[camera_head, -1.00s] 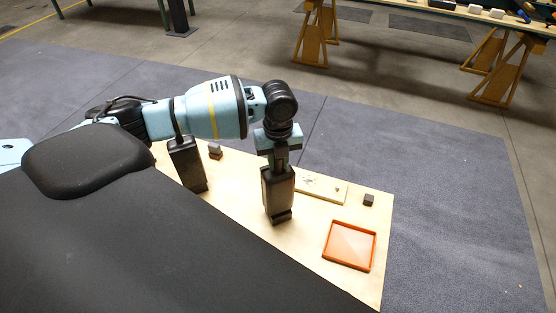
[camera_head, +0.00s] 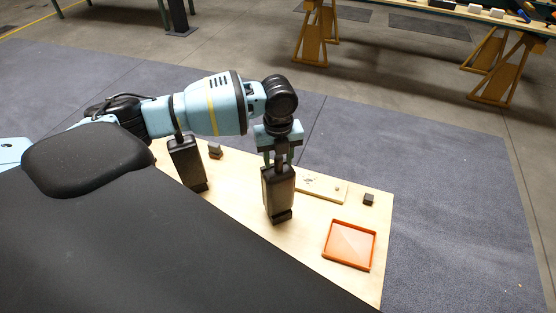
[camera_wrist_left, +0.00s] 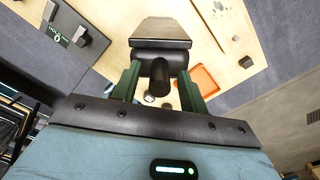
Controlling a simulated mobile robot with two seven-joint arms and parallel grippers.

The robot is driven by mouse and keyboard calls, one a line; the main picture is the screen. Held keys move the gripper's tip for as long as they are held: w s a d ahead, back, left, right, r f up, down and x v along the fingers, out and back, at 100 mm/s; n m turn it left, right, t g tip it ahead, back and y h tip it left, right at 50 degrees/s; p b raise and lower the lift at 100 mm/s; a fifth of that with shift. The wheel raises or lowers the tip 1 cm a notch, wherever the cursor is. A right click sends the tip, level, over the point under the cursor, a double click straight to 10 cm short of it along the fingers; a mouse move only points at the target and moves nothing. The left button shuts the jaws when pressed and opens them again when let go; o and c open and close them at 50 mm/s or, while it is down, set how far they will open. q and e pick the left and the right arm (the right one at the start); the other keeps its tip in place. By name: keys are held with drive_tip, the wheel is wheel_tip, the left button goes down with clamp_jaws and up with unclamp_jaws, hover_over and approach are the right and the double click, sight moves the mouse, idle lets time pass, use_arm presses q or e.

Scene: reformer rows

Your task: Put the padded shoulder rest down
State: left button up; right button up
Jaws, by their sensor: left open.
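The padded shoulder rest (camera_head: 278,196) is a dark upright block with a post, standing on the pale wooden board (camera_head: 305,235). My left gripper (camera_head: 279,155) is above it, with its fingers open on either side of the post. In the left wrist view the gripper's green fingers (camera_wrist_left: 159,82) stand apart around the dark post, and the rest's dark pad (camera_wrist_left: 160,32) shows beyond. The underside of the rest is hidden. A second similar dark rest (camera_head: 187,165) stands on the board to the left. My right gripper is not in view.
An orange tray (camera_head: 329,256) lies at the board's right end. A thin pale plate (camera_head: 322,188), a small dark block (camera_head: 369,199) and a small grey block (camera_head: 215,151) are behind the rests. A yellow-legged workbench (camera_head: 313,40) stands far back.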

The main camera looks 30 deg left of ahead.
use_arm(q)
wheel_tip(320, 180, up, 11)
idle(0.3)
drive_tip(key=s+d+f+n+t+h, duration=0.25)
drive_tip(key=s+d+f+n, duration=0.2)
drive_tip(key=d+f, duration=0.5)
drive_tip(key=s+d+f+n+t+h, duration=0.25)
drive_tip(key=d+f+n, duration=0.4)
drive_tip(key=f, duration=0.65)
drive_tip(key=s+f+n+t, duration=0.1)
drive_tip(key=s+f+n, duration=0.1)
drive_tip(key=s+n, duration=0.1)
drive_tip(key=s+a+f+n+t, duration=0.1)
drive_tip(key=s+f+n, duration=0.2)
drive_tip(key=s, duration=0.3)
drive_tip(key=s+f+n+t, duration=0.1)
drive_tip(key=s+f+n, duration=0.1)
drive_tip(key=s, duration=0.3)
drive_tip(key=shift+a+f+n+y, duration=0.15)
drive_tip(key=shift+a+n+y, duration=0.2)
drive_tip(key=shift+n, duration=0.45)
drive_tip(key=s+a+f+n+y, duration=0.1)
drive_tip(key=s+a+n, duration=0.3)
drive_tip(key=s, duration=0.5)
drive_tip(key=shift+a+t+y, duration=0.35)
drive_tip(key=shift+t+y, duration=0.05)
drive_tip(key=shift+y, duration=0.35)
drive_tip(key=shift+f, duration=0.1)
